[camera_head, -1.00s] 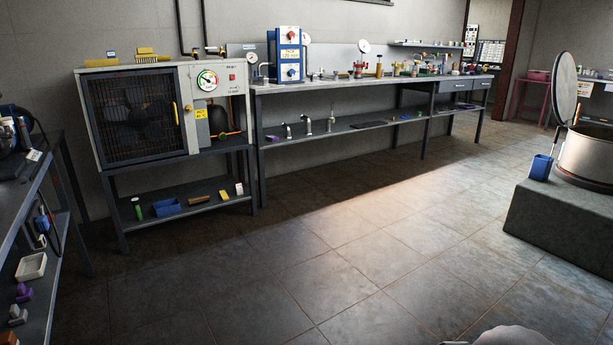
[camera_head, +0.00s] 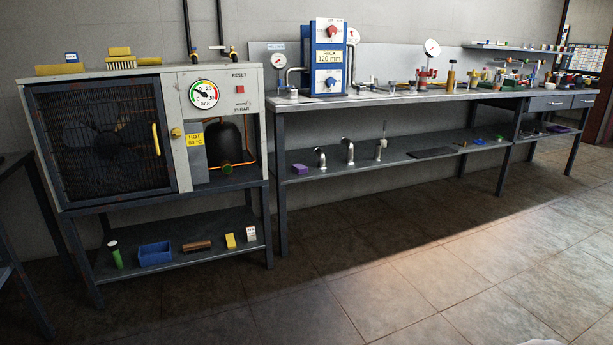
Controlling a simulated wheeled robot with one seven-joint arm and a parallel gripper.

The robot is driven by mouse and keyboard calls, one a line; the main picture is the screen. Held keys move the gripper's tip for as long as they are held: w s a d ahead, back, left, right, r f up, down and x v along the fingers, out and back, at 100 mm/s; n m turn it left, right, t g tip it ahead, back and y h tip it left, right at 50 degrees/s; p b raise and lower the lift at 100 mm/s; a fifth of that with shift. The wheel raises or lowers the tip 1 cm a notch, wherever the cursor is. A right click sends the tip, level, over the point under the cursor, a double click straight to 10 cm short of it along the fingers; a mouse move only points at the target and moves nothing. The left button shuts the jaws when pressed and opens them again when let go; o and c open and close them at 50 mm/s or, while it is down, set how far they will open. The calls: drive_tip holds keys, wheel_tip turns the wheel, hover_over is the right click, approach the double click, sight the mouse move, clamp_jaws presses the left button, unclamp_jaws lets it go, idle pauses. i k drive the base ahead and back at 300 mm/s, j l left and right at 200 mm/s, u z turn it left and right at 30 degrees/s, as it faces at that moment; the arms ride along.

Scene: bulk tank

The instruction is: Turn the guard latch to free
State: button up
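A grey condensing unit (camera_head: 222,78) stands on a dark bench at the left. A dark mesh guard door (camera_head: 100,137) covers a fan on its front and looks shut. A yellow bar handle (camera_head: 156,139) is on the door's right side. A small yellow knob (camera_head: 177,132), which looks like the guard latch, sits just right of the door's edge. It is too small to tell which way it is turned. My gripper is not in view; a pale rounded bit of what may be my own arm shows at the bottom edge, right of centre.
A gauge (camera_head: 204,94), a red reset button (camera_head: 239,89) and a yellow hot label (camera_head: 195,140) are right of the latch. Brushes (camera_head: 120,52) lie on top. A long workbench (camera_head: 400,98) runs along the wall to the right. The tiled floor (camera_head: 400,285) in front is clear.

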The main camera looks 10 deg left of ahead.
sight(175, 132)
drive_tip(key=i+l+u, duration=0.15)
drive_tip(key=i+u, duration=0.3)
drive_tip(key=i+l+u, duration=0.7)
drive_tip(key=u, duration=0.15)
drive_tip(key=i+l+u, duration=0.25)
drive_tip(key=l+u, duration=0.15)
drive_tip(key=i+l+u, duration=0.15)
drive_tip(key=l, duration=0.3)
drive_tip(key=i+l+u, duration=0.2)
drive_tip(key=l, duration=0.2)
drive_tip(key=k, duration=0.1)
